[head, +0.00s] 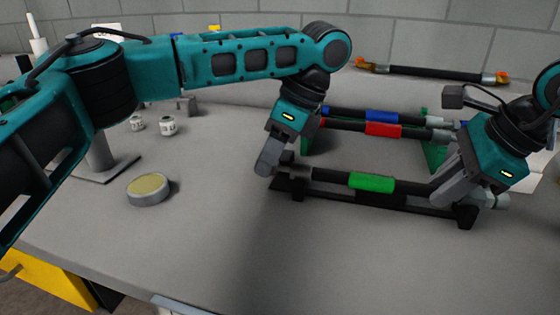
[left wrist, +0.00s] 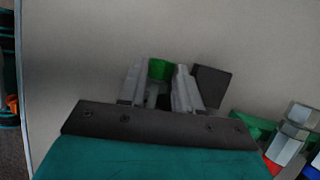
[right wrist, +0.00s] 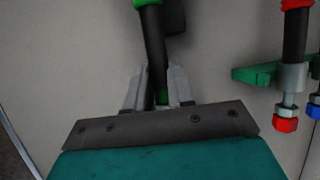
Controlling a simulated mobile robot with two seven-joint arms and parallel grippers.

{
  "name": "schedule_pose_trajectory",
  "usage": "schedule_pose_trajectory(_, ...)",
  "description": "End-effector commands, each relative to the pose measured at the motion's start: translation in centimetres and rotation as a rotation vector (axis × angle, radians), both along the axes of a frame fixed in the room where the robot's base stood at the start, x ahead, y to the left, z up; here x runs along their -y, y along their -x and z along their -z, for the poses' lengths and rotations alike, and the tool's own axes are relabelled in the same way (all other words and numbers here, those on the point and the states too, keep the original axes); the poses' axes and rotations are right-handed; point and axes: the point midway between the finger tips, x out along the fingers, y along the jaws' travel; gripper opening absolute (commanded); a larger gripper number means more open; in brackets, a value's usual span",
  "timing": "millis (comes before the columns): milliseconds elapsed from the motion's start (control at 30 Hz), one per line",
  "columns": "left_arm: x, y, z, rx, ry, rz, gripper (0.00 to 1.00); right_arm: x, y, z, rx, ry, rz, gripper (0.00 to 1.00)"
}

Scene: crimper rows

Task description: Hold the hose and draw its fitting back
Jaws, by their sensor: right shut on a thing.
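The hose is black with a green sleeve (head: 372,182) in its middle and lies along a low black cradle (head: 385,203).
Blue-sleeved (head: 381,116) and red-sleeved (head: 383,130) hoses lie behind on green supports (head: 434,155). Another hose (head: 430,73) with orange ends lies by the back wall. A round tin (head: 148,190) and small white pots (head: 168,125) stand left. The front of the bench is clear.

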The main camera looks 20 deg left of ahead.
Motion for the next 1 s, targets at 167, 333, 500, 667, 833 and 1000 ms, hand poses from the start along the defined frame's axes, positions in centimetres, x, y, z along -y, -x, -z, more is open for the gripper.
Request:
schedule_pose_trajectory(167,0.1,0.0,0.0,-0.001,0.002,0.002,0.51,0.1,0.0,0.0,0.001,0.003,0.0,0.0)
schedule_pose_trajectory(333,0.2,0.0,0.0,-0.001,0.004,0.005,0.6,0.1,0.0,0.0,0.002,0.003,0.001,0.0)
schedule_pose_trajectory(500,0.3,0.0,-0.1,-0.001,0.005,0.006,0.6,0.1,0.0,0.0,0.002,0.003,0.001,0.0)
schedule_pose_trajectory(667,0.8,-0.2,-1.3,0.001,0.005,0.007,0.6,0.0,0.0,0.0,0.002,0.003,0.001,0.0)
schedule_pose_trajectory(833,2.1,-0.8,-4.6,0.005,0.001,0.005,0.6,0.0,0.0,0.0,0.002,0.003,0.001,0.0)
schedule_pose_trajectory(1000,3.4,-1.3,-7.8,0.004,0.0,0.004,0.6,0.0,0.0,0.0,0.002,0.002,0.0,0.0)
